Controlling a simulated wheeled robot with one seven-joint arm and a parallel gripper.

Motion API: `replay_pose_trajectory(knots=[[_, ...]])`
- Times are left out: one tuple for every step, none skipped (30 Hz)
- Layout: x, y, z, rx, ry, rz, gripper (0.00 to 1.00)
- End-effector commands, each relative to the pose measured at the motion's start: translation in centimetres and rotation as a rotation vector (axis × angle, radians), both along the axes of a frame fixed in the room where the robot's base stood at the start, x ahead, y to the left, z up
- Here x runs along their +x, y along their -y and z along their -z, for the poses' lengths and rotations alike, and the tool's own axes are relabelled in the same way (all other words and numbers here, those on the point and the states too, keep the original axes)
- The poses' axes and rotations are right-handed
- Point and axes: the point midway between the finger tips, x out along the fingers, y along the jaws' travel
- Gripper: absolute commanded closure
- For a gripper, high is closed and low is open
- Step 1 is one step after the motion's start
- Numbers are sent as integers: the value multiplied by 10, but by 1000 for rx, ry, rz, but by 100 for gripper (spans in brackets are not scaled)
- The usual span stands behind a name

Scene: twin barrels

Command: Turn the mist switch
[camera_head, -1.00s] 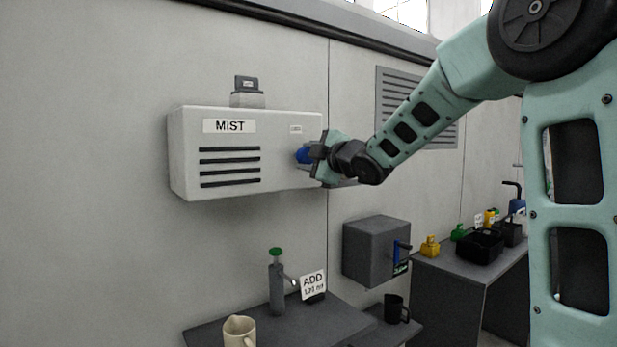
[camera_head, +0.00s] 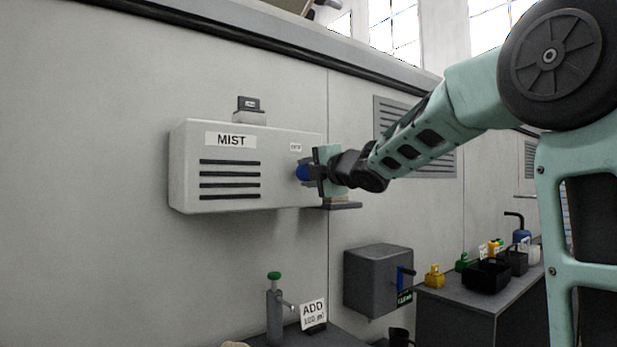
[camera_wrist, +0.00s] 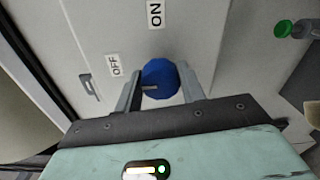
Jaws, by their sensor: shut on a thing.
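The grey-white mist box (camera_head: 182,165), labelled MIST, is on the wall in the head view. In the head view my gripper (camera_head: 313,173) hides part of the knob.
Lower down are a grey box with a blue handle (camera_head: 370,280), a dispenser with a green top (camera_head: 275,312) and an ADD sign (camera_head: 313,314). A bench (camera_head: 450,300) with small containers stands at right.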

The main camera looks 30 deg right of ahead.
Motion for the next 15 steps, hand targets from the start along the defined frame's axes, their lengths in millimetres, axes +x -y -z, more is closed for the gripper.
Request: replay_pose_trajectory(knots=[[0, 1, 1, -4, -3, 1, 83], [0, 0, 1, -5, -3, 1, 83], [0, 0, 1, -5, -3, 1, 83], [0, 0, 1, -5, -3, 1, 83], [0, 0, 1, -5, -3, 1, 83], [0, 0, 1, -5, -3, 1, 83], [0, 0, 1, -5, -3, 1, 83], [0, 0, 1, -5, -3, 0, 83], [0, 0, 1, -5, -3, 0, 83], [0, 0, 1, -5, -3, 0, 83], [0, 0, 1, -5, -3, 0, 58], [0, 0, 1, -5, -3, 0, 47], [0, 0, 1, -4, -3, 0, 39], [0, 0, 1, -4, -2, 0, 39], [0, 0, 1, -4, -2, 0, 39]])
